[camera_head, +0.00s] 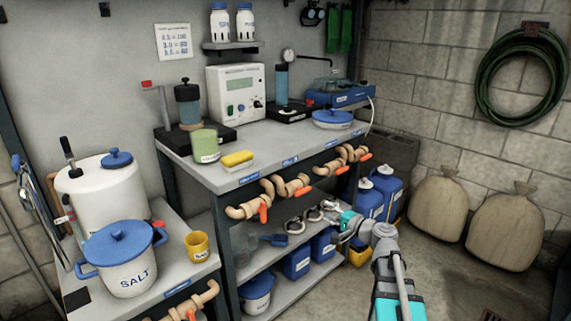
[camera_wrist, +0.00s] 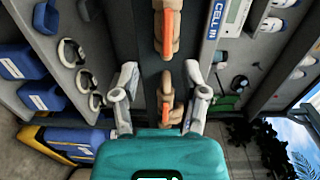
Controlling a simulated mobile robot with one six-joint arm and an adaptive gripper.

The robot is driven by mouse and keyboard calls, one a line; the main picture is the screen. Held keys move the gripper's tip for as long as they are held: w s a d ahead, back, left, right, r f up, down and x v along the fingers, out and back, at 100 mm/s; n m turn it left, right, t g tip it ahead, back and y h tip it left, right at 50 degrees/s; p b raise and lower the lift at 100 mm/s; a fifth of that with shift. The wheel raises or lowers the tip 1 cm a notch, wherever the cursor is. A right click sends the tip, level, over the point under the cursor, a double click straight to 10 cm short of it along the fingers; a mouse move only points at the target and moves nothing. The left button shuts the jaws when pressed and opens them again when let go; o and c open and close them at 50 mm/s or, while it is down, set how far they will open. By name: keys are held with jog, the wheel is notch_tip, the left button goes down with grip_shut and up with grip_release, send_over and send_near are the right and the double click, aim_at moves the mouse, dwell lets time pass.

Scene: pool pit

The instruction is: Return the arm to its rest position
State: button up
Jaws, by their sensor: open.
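My gripper (camera_head: 331,213) is in front of the bench at the right of its lower shelf in the head view, below the row of pipe valves. In the wrist view its two grey fingers (camera_wrist: 160,78) are spread apart with nothing held between them. A tan pipe with an orange valve handle (camera_wrist: 172,105) shows between and beyond the fingers; I cannot tell the distance to it. My arm reaches in from the lower right of the head view, its teal links bent at a grey joint.
The bench top (camera_head: 285,143) holds a white meter (camera_head: 236,95), a green cup (camera_head: 205,146) and a yellow sponge (camera_head: 238,159). Orange-handled valves (camera_head: 296,186) stick out along its front. Blue canisters (camera_head: 385,188) stand close behind my gripper. Two sacks (camera_head: 505,228) lean at right; floor before them is clear.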

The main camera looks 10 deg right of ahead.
jog(key=s+a+f+n+g+h, duration=0.2)
jog(key=s+a+f+n+g, duration=0.5)
jog(key=a+f, duration=0.25)
jog(key=s+d+f+n+g+h, duration=0.35)
jog(key=s+f+g+h, duration=0.45)
jog(key=s, duration=0.4)
notch_tip(320, 180, up, 33)
jog(key=t+p, duration=0.1)
jog(key=p, duration=3.2)
jog(key=shift+w+f+h, duration=0.15)
jog(key=shift+w+h, duration=0.05)
jog(key=shift+h, duration=0.1)
jog(key=shift+m, duration=0.25)
